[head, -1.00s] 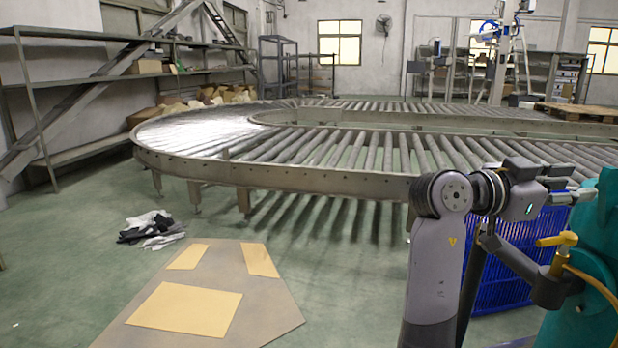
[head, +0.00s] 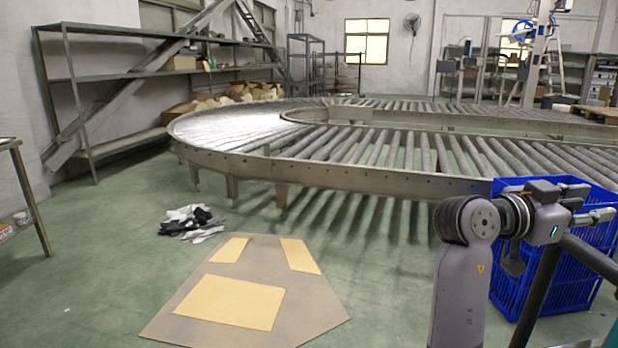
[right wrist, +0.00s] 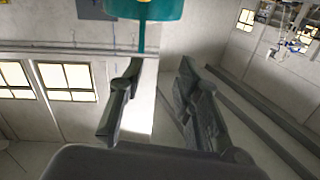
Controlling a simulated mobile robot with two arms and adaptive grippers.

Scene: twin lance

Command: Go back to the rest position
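My right gripper (head: 592,203) is raised at the right of the head view, its fingers pointing right, in front of the blue crate (head: 552,283). In the right wrist view my right gripper (right wrist: 160,95) has its two dark fingers apart with nothing between them; behind them are the wall and windows. My left arm and left gripper are not in view.
The roller conveyor (head: 330,177) curves across the middle. Metal shelving (head: 115,77) stands at the left wall and a table (head: 32,200) at the left edge. Dark and white cloths (head: 192,222) and a flat board (head: 250,330) lie on the green floor. Floor between is clear.

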